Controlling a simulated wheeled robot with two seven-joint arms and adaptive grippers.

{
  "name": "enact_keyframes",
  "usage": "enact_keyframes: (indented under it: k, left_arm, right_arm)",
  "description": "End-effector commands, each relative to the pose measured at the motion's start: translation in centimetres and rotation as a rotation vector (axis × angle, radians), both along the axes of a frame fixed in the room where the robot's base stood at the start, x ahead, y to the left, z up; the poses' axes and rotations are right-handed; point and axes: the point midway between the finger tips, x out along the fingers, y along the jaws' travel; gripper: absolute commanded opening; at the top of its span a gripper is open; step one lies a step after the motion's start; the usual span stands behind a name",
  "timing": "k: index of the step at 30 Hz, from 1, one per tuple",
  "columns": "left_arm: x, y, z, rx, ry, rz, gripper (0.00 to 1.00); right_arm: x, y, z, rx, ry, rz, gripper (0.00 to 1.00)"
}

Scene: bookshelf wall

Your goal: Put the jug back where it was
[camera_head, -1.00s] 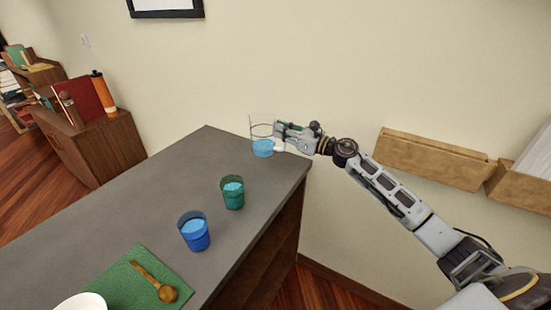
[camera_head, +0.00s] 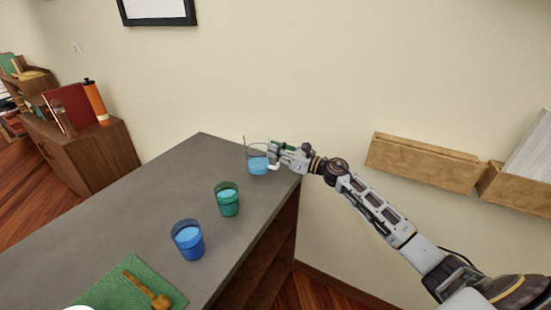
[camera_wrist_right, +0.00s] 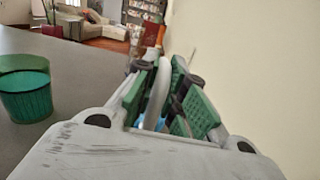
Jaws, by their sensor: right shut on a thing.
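The clear jug (camera_head: 257,163) with blue liquid in its bottom is at the far right end of the grey counter, upright. My right gripper (camera_head: 275,155) is beside it and shut on its handle. In the right wrist view the jug's pale handle (camera_wrist_right: 157,92) runs between the green pads of the right gripper (camera_wrist_right: 170,95). Most of the jug's body is hidden there. I cannot tell for certain whether the jug's base touches the counter. My left gripper is not in view.
A wooden spoon (camera_head: 150,292) lies on a green mat (camera_head: 108,292). A wooden wall shelf (camera_head: 424,163) is at right. The counter's back left is clear.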

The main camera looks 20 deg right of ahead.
Motion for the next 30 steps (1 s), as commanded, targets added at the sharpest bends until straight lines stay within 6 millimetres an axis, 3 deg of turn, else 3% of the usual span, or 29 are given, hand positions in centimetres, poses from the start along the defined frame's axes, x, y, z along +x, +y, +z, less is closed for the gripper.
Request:
enact_keyframes:
  k: [10,25,26,30]
  left_arm:
    - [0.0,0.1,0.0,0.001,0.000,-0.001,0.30]
    - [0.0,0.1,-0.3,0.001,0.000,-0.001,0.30]
    - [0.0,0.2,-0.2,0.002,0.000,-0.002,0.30]
    - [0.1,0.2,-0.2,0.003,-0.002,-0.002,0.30]
  right_arm:
    - [0.0,0.0,-2.8,0.004,0.000,-0.001,0.00]
    - [0.0,0.0,-3.2,0.002,-0.002,0.000,0.00]
    - [0.0,0.0,-3.4,0.001,0.001,0.000,0.16]
    - [0.0,0.0,-3.3,0.001,0.001,0.000,0.34]
